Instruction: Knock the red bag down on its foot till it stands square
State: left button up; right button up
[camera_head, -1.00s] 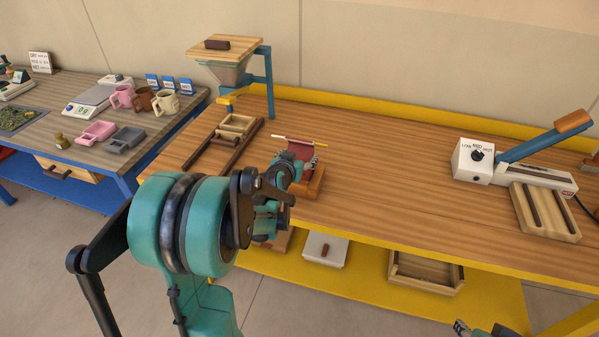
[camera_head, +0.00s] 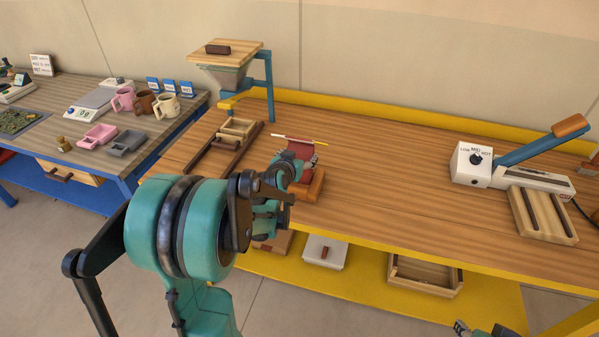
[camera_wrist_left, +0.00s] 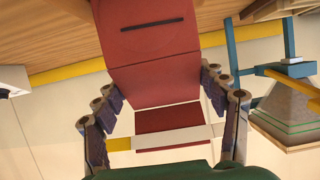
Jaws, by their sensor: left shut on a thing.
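The red bag (camera_head: 301,152) is upright over the work table in the head view, with a white and yellow strip (camera_head: 300,139) across its top. My left gripper (camera_wrist_left: 163,85) is shut on the red bag, with a finger at each side of it in the left wrist view. A wooden block (camera_head: 310,187) shows just below the bag. Whether the bag's foot touches anything is hidden by my left arm. Part of my right gripper (camera_head: 480,329) shows at the bottom edge; its jaws are too cut off to judge.
A wooden tray with dark rails (camera_head: 222,145) and a hopper stand (camera_head: 228,72) are behind left. A sealer with a blue lever (camera_head: 530,145) and a slatted tray (camera_head: 543,214) are at right. The table (camera_head: 400,180) between is clear.

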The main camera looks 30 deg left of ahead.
pick_arm(q)
notch_tip(320, 180, down, 3)
jog(key=shift+b, duration=1.15)
jog(key=shift+r+p, duration=0.3)
jog(key=o, duration=1.5)
jog(key=shift+s, duration=0.15)
jog(key=v, duration=1.1)
jog(key=shift+s+d+r, duration=0.15)
jog(key=shift+s, duration=0.25)
jog(key=s+d+f+m+g+h, duration=0.1)
jog(key=s+d, duration=0.2)
jog(key=d, duration=0.3)
jog(key=s+d+f+m+g+h, duration=0.1)
jog(key=s+d+h, duration=0.15)
jog(key=d, duration=0.35)
jog(key=s+d+f+g, duration=0.1)
jog(key=s+d, duration=0.1)
jog(key=s, duration=0.2)
jog(key=s+d+f+g, duration=0.1)
jog(key=s+d, duration=0.1)
jog(key=s, duration=0.1)
jog(key=s+d+f+g, duration=0.1)
jog(key=s+d+g, duration=0.1)
jog(key=s, duration=0.2)
jog(key=shift+s+d+f+m+y, duration=0.25)
jog(key=shift+s+d+f+m, duration=0.05)
jog(key=shift+s+d, duration=0.1)
